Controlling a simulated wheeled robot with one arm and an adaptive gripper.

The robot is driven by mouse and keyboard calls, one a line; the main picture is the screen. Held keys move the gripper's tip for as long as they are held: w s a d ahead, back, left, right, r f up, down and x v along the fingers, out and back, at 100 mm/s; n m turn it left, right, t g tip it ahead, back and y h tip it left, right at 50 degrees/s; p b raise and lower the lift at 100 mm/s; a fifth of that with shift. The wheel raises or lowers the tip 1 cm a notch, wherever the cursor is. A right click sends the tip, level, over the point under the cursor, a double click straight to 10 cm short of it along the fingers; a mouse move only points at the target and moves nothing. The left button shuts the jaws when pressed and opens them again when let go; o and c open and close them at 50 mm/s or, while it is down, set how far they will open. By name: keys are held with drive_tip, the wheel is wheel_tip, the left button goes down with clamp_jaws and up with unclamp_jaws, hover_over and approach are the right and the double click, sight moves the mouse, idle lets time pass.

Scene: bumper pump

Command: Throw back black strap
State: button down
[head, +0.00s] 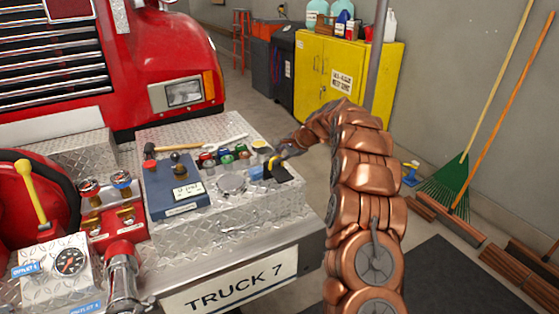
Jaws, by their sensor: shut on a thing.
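A small black piece, which looks like the black strap (281,176), lies at the right front corner of the diamond-plate bumper top. My gripper (277,163) is at the end of my copper-coloured arm, reaching in from the right. It is shut on the black strap at its upper edge, low over the bumper. The fingertips are small and partly hidden, so the exact grip is hard to see.
Left of the strap are a round metal cap (231,184), a dark blue box with a black lever (176,188), several coloured caps (226,155) and a wooden-handled hammer (180,147). A yellow cabinet (342,72) stands behind.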

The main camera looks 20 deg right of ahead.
drive_tip(key=shift+w+a, duration=0.15)
drive_tip(key=shift+a, duration=0.2)
drive_tip(key=c, duration=1.2)
unclamp_jaws()
drive_tip(key=shift+r, duration=0.1)
drive_tip(key=v, duration=1.2)
drive_tip(key=shift+d, duration=0.3)
drive_tip(key=shift+a, duration=0.1)
